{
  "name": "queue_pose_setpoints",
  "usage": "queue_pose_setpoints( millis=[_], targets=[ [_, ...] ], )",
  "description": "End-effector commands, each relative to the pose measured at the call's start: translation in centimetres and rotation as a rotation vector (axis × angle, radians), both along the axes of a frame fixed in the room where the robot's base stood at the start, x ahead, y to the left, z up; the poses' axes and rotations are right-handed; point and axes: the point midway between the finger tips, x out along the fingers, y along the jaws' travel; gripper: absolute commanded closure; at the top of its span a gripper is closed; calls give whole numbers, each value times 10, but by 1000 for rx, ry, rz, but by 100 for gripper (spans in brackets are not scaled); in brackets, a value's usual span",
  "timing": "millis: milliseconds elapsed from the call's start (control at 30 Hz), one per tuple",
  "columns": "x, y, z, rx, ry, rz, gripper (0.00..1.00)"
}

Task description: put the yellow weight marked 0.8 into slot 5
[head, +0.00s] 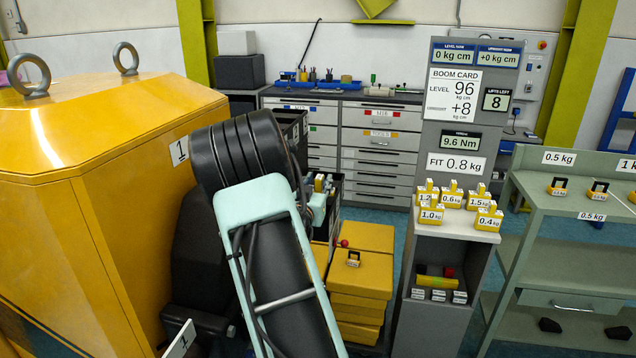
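No weight that I can read as 0.8 is in view. A small yellow weight with a dark handle (352,259) sits on the stacked yellow boxes; its label is too small to read. Yellow weights marked 1.2 (426,195), 0.6 (451,197), 1.5 (479,200), 1.0 (431,215) and 0.4 (488,218) stand on the grey stand's shelf. No slot marked 5 shows; a "1" label (179,151) is on the big yellow housing (110,130). My arm fills the centre foreground, and my gripper is not visible.
A green-grey rack (570,240) at right holds dark-handled weights. Yellow boxes (362,285) are stacked left of the stand. Drawer cabinets (378,140) line the back.

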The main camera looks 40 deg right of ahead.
Motion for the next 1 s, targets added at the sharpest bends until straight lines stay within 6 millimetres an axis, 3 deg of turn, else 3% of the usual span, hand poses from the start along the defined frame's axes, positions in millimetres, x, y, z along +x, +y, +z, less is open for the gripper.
queue_pose_setpoints(
  millis=[367,800,1000],
  targets=[
    [-2,3,2,1,1,1,67],
    [-54,66,0,2,-1,3,67],
    [-72,86,1,1,1,2,67]
  ],
)
